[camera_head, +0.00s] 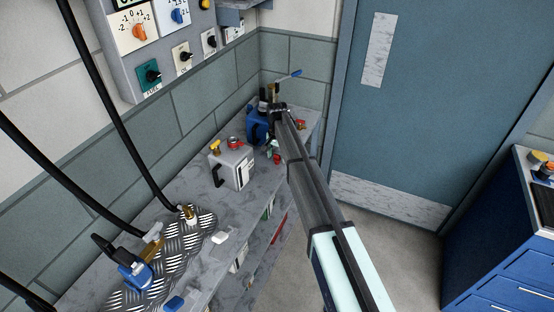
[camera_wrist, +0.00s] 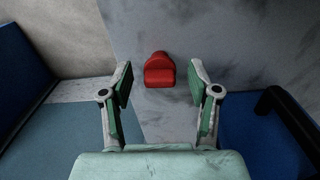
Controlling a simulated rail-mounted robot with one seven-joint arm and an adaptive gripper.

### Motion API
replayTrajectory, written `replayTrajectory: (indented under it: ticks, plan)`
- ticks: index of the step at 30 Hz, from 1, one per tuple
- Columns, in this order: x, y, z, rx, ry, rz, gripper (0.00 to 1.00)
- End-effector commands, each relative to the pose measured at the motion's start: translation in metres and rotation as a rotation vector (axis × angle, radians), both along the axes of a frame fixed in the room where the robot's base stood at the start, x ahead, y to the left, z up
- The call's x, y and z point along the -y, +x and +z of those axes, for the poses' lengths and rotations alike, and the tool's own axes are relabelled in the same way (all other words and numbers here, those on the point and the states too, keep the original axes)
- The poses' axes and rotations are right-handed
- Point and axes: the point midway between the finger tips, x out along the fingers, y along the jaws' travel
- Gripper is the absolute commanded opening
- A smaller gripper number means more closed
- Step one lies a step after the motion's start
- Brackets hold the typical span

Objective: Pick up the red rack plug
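The red plug (camera_wrist: 160,70), a small rounded red piece, shows in the wrist view against a grey marbled surface. My gripper (camera_wrist: 160,85) is open, its green-padded fingers on either side of the plug in the picture. The plug appears a little beyond the fingertips; I see no contact. In the head view my arm reaches down over the far end of the bench, and the gripper (camera_head: 272,148) is small and partly hidden there. Small red pieces (camera_head: 276,158) (camera_head: 300,125) show near it, but I cannot tell which is the plug.
A blue tank (camera_head: 257,127) with a dark handle (camera_wrist: 283,110) stands close by my gripper. A white tank (camera_head: 232,167) with red and yellow caps stands nearer on the grey bench (camera_head: 185,197). A control panel hangs on the wall; a blue-grey door (camera_head: 420,110) is to the right.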

Motion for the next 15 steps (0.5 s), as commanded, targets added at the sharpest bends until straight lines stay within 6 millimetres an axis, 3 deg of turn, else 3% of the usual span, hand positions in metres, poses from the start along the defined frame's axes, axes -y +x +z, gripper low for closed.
replayTrajectory:
  ticks: [1, 3, 15]
  plan:
    - [0.0001, -0.0001, 0.0000, 0.000, 0.000, 0.000, 0.36]
    - [0.0000, -0.0001, 0.0001, 0.000, 0.000, 0.000, 0.13]
    - [0.0000, -0.0001, 0.0006, 0.000, 0.000, 0.000, 0.13]
